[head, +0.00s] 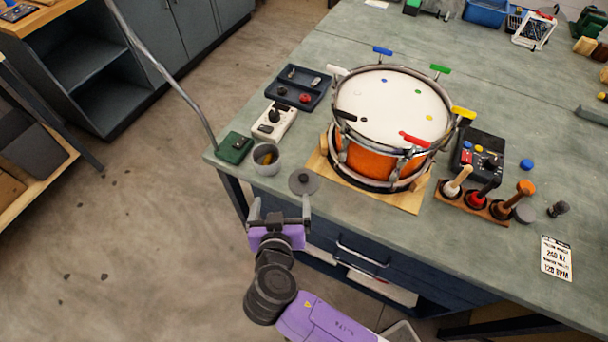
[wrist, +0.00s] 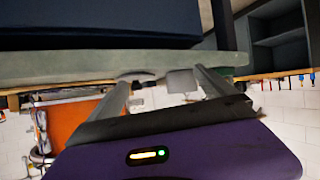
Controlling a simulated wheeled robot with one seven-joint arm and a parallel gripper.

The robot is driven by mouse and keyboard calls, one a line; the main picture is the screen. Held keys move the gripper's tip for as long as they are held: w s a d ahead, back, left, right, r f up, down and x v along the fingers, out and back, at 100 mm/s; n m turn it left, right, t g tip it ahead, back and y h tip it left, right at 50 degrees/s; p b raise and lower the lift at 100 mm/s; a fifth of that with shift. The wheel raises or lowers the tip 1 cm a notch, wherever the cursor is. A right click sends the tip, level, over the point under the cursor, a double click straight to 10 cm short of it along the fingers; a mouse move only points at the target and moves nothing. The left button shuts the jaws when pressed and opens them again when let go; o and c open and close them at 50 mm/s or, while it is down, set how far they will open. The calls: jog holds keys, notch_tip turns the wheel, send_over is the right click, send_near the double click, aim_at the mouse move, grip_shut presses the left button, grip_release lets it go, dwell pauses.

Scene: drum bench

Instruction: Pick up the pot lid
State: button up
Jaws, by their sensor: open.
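The pot lid (head: 303,181) is a dark grey disc with a small knob on top. It lies flat on the bench near the front edge, apart from the pot. The small grey pot (head: 266,160) stands open to its left with something yellowish inside. My gripper (head: 281,207) is open and empty, just off the bench's front edge and close to the lid. The wrist view looks upside down; the lid (wrist: 137,75) shows edge-on between the fingers of my gripper (wrist: 161,77), beyond their tips, with the pot (wrist: 181,82) beside it.
An orange drum (head: 370,160) on a wooden base stands right of the lid. A green box (head: 235,148), a white pedal-like box (head: 275,122) and a dark tray (head: 297,88) lie behind and left. A wooden rack (head: 477,202) holds mallets at right.

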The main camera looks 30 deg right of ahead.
aim_at(303, 181)
jog(key=d+m+h, duration=0.1)
jog(key=d+r+m+h, duration=0.1)
jog(key=d+r+m+g+h, duration=0.1)
jog(key=shift+s+r+m, duration=0.1)
jog(key=shift+s+m, duration=0.2)
jog(key=shift+m, duration=0.1)
jog(key=p+x, duration=0.1)
jog(key=x, duration=0.2)
jog(key=p+x, duration=0.2)
jog(key=x, duration=0.2)
jog(key=shift+s+d+r, duration=0.15)
jog(key=shift+d, duration=0.2)
jog(key=shift+w+d+g, duration=0.15)
jog(key=shift+w+g, duration=0.1)
jog(key=shift+g, duration=0.05)
jog(key=shift+f, duration=0.25)
jog(key=shift+c, duration=0.2)
jog(key=c, duration=1.3)
jog(key=shift+r, duration=0.1)
